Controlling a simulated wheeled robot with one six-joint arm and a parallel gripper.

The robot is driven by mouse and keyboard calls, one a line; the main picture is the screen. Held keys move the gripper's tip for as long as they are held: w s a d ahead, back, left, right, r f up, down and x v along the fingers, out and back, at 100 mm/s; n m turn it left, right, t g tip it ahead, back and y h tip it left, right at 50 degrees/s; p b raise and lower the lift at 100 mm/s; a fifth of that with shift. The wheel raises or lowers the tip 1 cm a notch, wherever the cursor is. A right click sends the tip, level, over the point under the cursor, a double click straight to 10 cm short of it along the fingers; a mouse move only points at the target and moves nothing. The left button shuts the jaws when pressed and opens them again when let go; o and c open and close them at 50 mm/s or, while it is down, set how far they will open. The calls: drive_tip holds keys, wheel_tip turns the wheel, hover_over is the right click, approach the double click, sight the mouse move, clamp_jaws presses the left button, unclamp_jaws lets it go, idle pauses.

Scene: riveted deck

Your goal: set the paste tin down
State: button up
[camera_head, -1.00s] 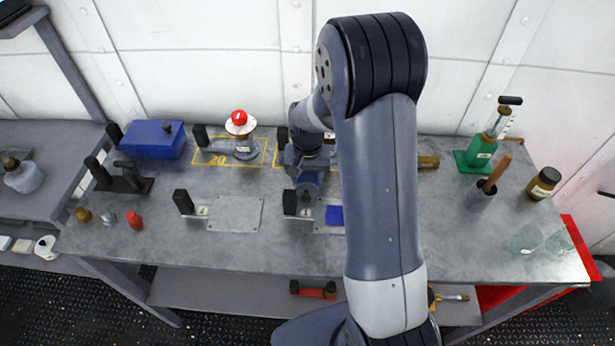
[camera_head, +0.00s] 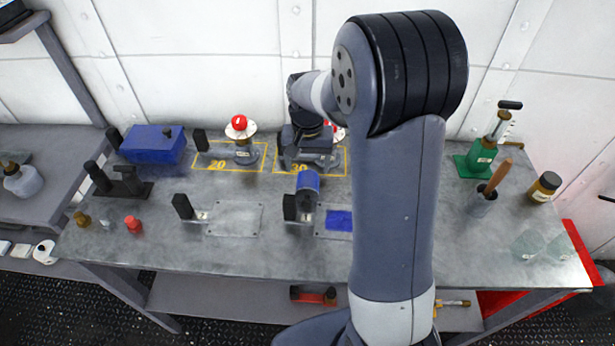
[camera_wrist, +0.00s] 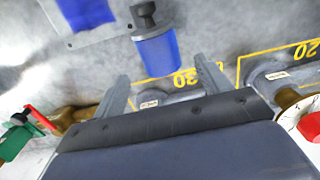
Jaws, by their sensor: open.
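The paste tin, which I take to be the blue cylinder (camera_head: 307,185), is on the grey bench beside a black-handled fixture (camera_head: 290,208). In the wrist view the tin (camera_wrist: 158,52) shows just beyond my fingertips, with its grey end and the fixture's dark knob further out. I cannot tell exactly how it rests on the fixture. My gripper (camera_head: 308,155) is at the back of the bench, over the yellow box marked 30. In the wrist view my gripper (camera_wrist: 162,72) has its fingers wide apart, with nothing between them.
A plate with a blue patch (camera_head: 338,222) lies right of the tin. A bare plate (camera_head: 234,218) with its own black handle lies to the left. A red-topped device (camera_head: 241,138) stands in the box marked 20, near a blue case (camera_head: 152,142).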

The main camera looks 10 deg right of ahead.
sight(308, 177)
wheel_tip(308, 177, up, 4)
drive_tip(key=shift+o, duration=0.4)
drive_tip(key=shift+s+a, duration=0.1)
drive_tip(key=shift+s+a+f, duration=0.2)
drive_tip(key=shift+f, duration=0.5)
wheel_tip(308, 177, down, 5)
drive_tip(key=shift+f, duration=0.1)
drive_tip(key=shift+w+d+f+p, duration=0.1)
drive_tip(key=shift+f+p, duration=0.2)
drive_tip(key=shift+f, duration=0.55)
drive_tip(key=shift+w+d+f+p, duration=0.15)
drive_tip(key=shift+f+p, duration=0.15)
drive_tip(key=shift+f, duration=0.6)
drive_tip(key=shift+w+d+f+p, duration=0.1)
drive_tip(key=shift+f+p, duration=0.2)
drive_tip(key=shift+f, duration=0.55)
drive_tip(key=c, duration=1.3)
